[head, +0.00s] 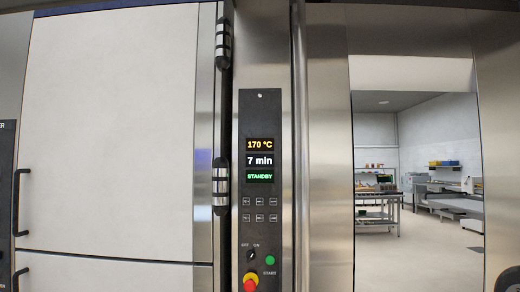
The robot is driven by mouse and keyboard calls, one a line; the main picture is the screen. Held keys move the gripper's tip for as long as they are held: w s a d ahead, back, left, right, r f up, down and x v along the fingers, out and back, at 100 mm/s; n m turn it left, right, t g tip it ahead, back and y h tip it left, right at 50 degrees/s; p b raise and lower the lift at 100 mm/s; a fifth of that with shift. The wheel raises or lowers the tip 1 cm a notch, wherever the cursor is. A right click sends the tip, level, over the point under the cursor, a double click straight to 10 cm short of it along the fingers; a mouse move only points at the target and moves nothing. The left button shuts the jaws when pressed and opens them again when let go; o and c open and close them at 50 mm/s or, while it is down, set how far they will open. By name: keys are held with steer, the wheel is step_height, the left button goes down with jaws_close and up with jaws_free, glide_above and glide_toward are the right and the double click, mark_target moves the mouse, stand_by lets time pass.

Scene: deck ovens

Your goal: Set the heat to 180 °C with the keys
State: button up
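The oven's black control panel (260,225) stands upright in the middle of the head view. Its top display (260,144) reads 170 °C in orange. The time display (260,160) reads 7 min, and the status display (260,176) reads STANDBY in green. Below them are two rows of small keys (260,209); their labels are too small to read. Under the keys are an OFF/ON switch (252,254), a green START button (270,260) and a red button (250,282) on a yellow base. My gripper is not in view.
A large pale door (120,120) with steel hinges (221,185) fills the left. A vertical steel post (299,150) stands just right of the panel. Further right, an opening shows a room with a work table (378,212) and open floor.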

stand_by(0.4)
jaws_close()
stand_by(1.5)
